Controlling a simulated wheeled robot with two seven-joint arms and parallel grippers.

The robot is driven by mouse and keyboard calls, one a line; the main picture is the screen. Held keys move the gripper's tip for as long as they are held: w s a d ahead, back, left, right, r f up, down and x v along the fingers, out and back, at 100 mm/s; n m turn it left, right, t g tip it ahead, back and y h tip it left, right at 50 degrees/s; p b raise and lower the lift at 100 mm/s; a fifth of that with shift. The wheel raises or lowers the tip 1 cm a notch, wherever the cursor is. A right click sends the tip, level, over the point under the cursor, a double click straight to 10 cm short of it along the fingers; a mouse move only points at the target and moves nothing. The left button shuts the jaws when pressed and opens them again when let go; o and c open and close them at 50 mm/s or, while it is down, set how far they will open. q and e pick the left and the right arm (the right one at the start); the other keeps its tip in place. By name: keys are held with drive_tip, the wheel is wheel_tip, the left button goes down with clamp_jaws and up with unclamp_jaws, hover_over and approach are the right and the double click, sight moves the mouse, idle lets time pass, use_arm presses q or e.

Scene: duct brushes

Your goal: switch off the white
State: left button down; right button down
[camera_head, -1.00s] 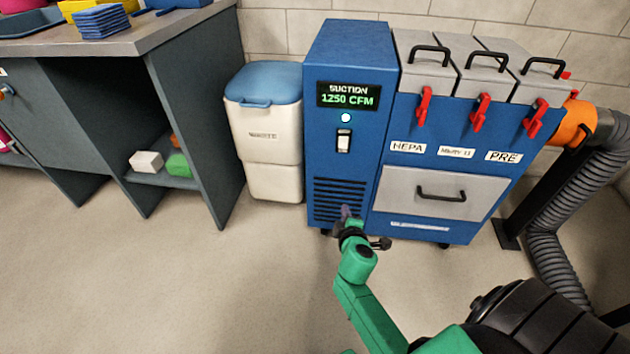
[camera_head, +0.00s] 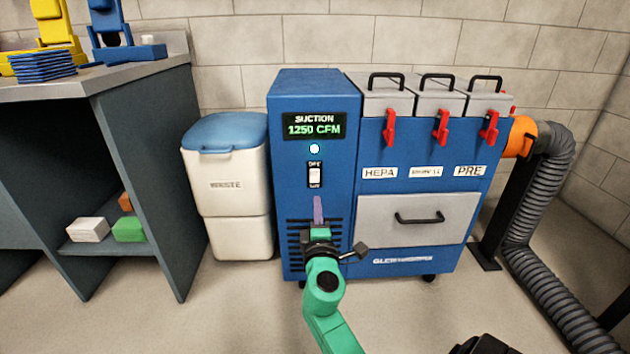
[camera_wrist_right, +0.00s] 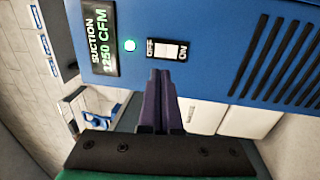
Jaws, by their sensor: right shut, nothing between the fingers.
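The white switch (camera_head: 315,177) is on the front of the blue suction unit (camera_head: 270,200), below a green light and a lit display reading 1250 CFM. In the right wrist view the switch (camera_wrist_right: 167,49) lies between the OFF and ON labels. My right gripper (camera_head: 318,203), with purple fingers on a green arm, is shut and empty. Its fingertips appear just below the switch in the head view; I cannot tell if they touch the panel. The fingers (camera_wrist_right: 161,76) also show in the wrist view, pointing toward the switch. My left gripper is not in view.
A waste bin (camera_head: 228,185) stands left of the unit, beside a grey workbench (camera_head: 140,190). An orange connector (camera_head: 520,137) and a grey hose (camera_head: 525,240) are at the right. Filter boxes with red latches top the unit. Floor in front is clear.

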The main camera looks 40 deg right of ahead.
sight(316, 171)
drive_tip(key=b+x, duration=0.1)
drive_tip(key=x, duration=0.9)
drive_tip(key=shift+w+d, duration=0.2)
drive_tip(key=shift+w, duration=0.05)
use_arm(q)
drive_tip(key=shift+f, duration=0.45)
use_arm(e)
drive_tip(key=shift+r, duration=0.1)
